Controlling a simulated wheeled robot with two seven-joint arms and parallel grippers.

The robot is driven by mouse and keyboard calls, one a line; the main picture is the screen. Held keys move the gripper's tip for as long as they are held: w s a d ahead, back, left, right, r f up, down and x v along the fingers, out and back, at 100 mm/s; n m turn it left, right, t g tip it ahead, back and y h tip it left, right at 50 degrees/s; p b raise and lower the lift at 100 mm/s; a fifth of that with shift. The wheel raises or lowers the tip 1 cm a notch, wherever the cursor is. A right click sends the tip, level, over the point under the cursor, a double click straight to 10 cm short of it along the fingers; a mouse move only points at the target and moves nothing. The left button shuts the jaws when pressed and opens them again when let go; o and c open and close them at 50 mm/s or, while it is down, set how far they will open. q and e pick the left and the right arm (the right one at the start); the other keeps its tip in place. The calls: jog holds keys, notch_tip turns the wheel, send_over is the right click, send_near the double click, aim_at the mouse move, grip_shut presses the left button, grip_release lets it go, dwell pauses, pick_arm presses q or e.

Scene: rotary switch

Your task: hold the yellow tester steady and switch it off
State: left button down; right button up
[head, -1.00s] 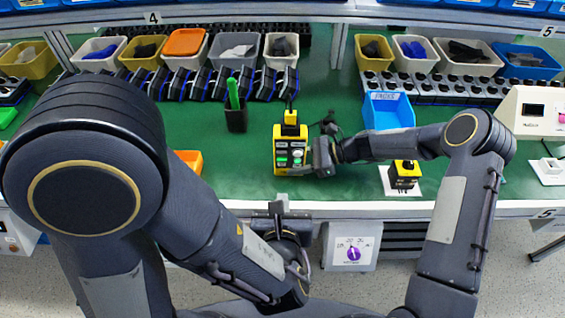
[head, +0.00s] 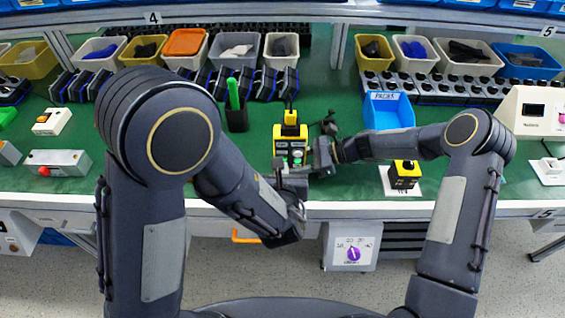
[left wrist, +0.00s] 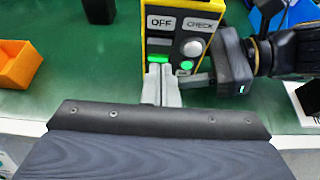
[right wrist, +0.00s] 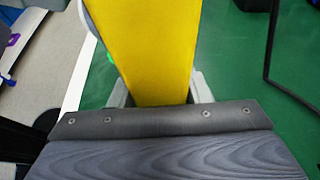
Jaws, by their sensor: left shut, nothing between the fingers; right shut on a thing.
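The yellow tester (head: 292,143) stands on the green bench with its panel facing me. In the left wrist view its panel (left wrist: 178,30) shows OFF and CHECK labels, a round silver knob (left wrist: 193,48) and lit green parts. My right gripper (head: 322,158) is shut on the tester from the right; the right wrist view shows the yellow body (right wrist: 158,50) between its fingers. My left gripper (head: 290,180) is shut and empty. Its fingertips (left wrist: 163,72) are right in front of the lower left of the panel, by a lit green part; whether they touch it I cannot tell.
A black cup with a green pen (head: 236,115) stands left of the tester. A small yellow-and-black box (head: 405,175) sits on white paper to the right. A blue bin (head: 389,111) is behind. An orange bin (left wrist: 18,66) shows at left in the left wrist view.

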pick_arm(q)
jog(key=shift+w+r, duration=0.1)
jog(key=shift+w, duration=0.75)
jog(key=shift+w+r+g, duration=0.1)
jog(key=shift+w+g, duration=0.15)
jog(key=shift+g, duration=0.05)
jog(key=shift+r, duration=0.8)
